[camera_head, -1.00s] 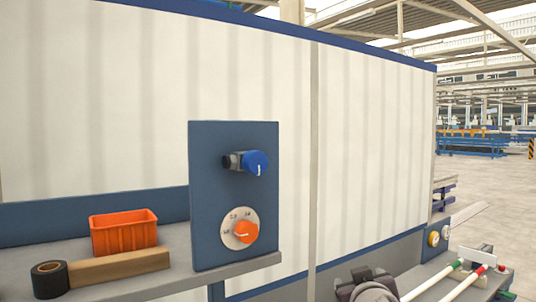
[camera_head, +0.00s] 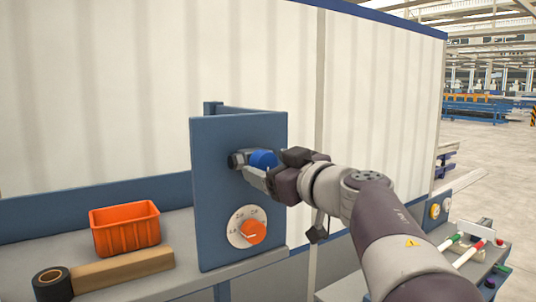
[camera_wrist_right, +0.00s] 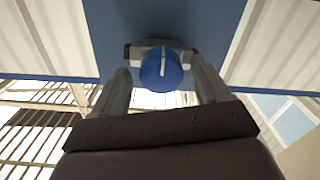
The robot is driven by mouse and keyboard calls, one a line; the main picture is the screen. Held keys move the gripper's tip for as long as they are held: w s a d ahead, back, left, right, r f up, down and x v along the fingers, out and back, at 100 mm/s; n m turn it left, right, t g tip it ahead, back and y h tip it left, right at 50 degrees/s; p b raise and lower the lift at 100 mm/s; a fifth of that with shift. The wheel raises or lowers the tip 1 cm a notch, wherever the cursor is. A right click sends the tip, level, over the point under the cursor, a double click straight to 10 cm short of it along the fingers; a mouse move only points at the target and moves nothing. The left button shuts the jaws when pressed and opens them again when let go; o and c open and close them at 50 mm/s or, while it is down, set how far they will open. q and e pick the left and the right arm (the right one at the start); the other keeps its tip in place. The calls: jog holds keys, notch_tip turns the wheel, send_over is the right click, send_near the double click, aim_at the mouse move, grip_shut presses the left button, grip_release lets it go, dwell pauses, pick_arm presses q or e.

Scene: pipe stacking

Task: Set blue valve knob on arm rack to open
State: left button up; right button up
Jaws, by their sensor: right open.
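The blue valve knob (camera_head: 263,159) sits on the upper part of the dark blue rack panel (camera_head: 205,190), on a grey valve body. My right gripper (camera_head: 262,168) is at the knob, its jaws open. In the right wrist view the round knob (camera_wrist_right: 161,70) with a white pointer line lies between the two fingers of the right gripper (camera_wrist_right: 161,88), with some space at each side. The white line runs nearly along the view's vertical. In the head view the gripper hides part of the knob. My left gripper is not in view.
An orange dial (camera_head: 253,231) sits on the panel below the knob. An orange bin (camera_head: 125,228), a brown block (camera_head: 122,270) and a black tape roll (camera_head: 52,284) lie on the grey shelf at left. White-handled tools (camera_head: 470,256) lie at the lower right.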

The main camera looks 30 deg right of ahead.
jog(key=shift+w+a, duration=0.1)
jog(key=shift+w, duration=0.6)
jog(key=shift+s+r, duration=0.15)
jog(key=shift+s, duration=0.45)
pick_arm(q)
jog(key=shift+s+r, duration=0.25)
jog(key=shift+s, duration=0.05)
pick_arm(e)
jog(key=shift+w, duration=0.15)
jog(key=c, duration=1)
jog(key=shift+n, duration=0.3)
jog(key=shift+c, duration=0.2)
jog(key=n, duration=0.4)
jog(key=shift+n, duration=0.3)
jog(key=n, duration=0.4)
jog(key=shift+n, duration=0.3)
jog(key=n+b, duration=0.1)
jog(key=n, duration=0.3)
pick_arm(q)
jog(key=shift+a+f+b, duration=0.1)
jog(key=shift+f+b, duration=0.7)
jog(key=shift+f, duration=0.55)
pick_arm(e)
jog(key=shift+a+n, duration=0.1)
jog(key=shift+n, duration=2)
jog(key=shift+r, duration=0.1)
